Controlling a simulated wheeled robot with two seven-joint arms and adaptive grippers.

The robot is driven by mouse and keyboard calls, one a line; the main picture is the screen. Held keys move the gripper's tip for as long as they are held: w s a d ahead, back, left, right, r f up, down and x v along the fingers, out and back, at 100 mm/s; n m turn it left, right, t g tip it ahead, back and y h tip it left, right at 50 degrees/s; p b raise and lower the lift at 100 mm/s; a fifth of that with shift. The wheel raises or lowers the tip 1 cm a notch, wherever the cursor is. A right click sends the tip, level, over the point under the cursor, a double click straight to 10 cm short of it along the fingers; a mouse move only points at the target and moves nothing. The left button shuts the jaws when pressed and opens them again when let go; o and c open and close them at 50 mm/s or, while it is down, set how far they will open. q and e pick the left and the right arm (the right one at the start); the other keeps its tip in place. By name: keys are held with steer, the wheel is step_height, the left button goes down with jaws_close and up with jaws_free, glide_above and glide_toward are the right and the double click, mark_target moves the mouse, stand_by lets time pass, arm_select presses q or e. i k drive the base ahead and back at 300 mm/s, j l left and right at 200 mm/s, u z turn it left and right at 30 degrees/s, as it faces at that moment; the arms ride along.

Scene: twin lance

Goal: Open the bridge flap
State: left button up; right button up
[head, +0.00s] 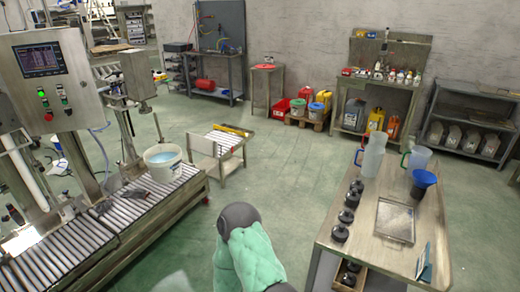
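The roller conveyor (165,205) runs along the left side under the filling machine. I cannot tell whether this panel is the bridge flap, and no other part is clearly the flap. A white bucket with light blue contents (163,163) stands on the rollers near that end. A green-covered link of one of my arms rises at the bottom middle. Neither of my grippers shows in the head view.
The filling machine's control box (47,80) stands at the left. A steel table (350,235) with jugs, a blue funnel (423,183), a metal tray (395,220) and several dark weights is at the right.

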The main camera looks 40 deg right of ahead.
mark_target(209, 147)
steer(key=i+l+z, duration=0.1)
steer(key=z, duration=1.3)
steer(key=i, duration=1.05)
steer(key=i+u, duration=0.1)
steer(key=i, duration=0.95)
steer(key=i+l, duration=0.15)
steer(key=i, duration=0.9)
steer(key=i+l, duration=0.1)
steer(key=i, duration=0.95)
steer(key=u, duration=0.4)
steer(key=i+u, duration=0.15)
steer(key=u, duration=0.7)
steer(key=i+l+u, duration=0.1)
steer(key=u, duration=0.35)
